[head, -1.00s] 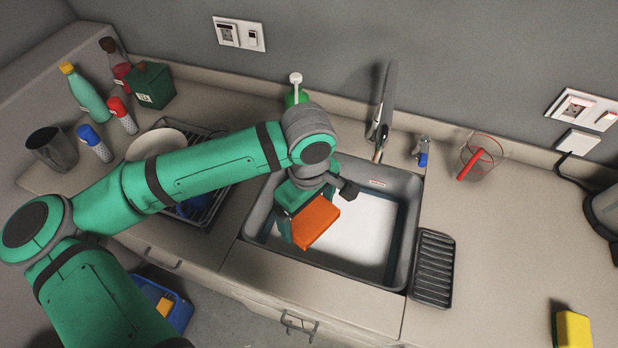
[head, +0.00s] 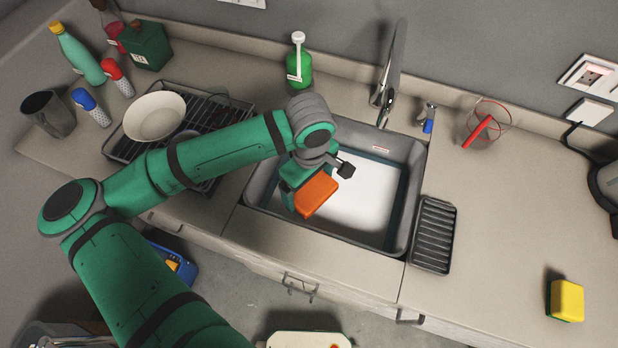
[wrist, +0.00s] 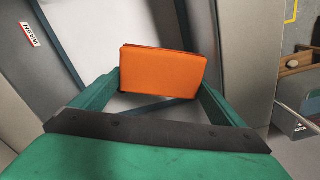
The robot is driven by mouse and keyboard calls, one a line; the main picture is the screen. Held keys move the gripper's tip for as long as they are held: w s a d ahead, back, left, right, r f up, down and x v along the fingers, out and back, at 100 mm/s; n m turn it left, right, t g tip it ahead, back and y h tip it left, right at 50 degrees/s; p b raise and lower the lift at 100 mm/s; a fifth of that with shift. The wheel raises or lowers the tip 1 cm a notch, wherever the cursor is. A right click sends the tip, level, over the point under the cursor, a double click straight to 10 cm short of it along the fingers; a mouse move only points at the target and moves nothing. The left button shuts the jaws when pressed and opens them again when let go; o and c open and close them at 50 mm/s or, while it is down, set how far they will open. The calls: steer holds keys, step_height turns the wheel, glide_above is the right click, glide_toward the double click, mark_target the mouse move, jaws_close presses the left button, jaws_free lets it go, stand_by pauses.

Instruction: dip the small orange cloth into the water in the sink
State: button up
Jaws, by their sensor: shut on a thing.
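The small orange cloth (head: 317,193) is a flat folded block held between the fingers of my gripper (head: 306,196). In the wrist view the orange cloth (wrist: 162,72) spans both green fingertips, and my gripper (wrist: 158,84) is shut on it. The cloth is over the left part of the grey sink (head: 404,215), inside its rim as seen from above. The sink has a pale white floor with a dark band around it; the water (head: 362,210) is hard to make out. I cannot tell whether the cloth touches it.
The faucet (head: 386,85) stands behind the sink. A ribbed dark tray (head: 434,235) lies to its right, and a dish rack (head: 215,112) with a white bowl (head: 155,116) to its left. A green soap bottle (head: 299,65) is behind. A yellow sponge (head: 567,300) lies at far right.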

steer(key=shift+f, duration=5.1)
steer(key=shift+f, duration=1.65)
step_height(320, 180, up, 9)
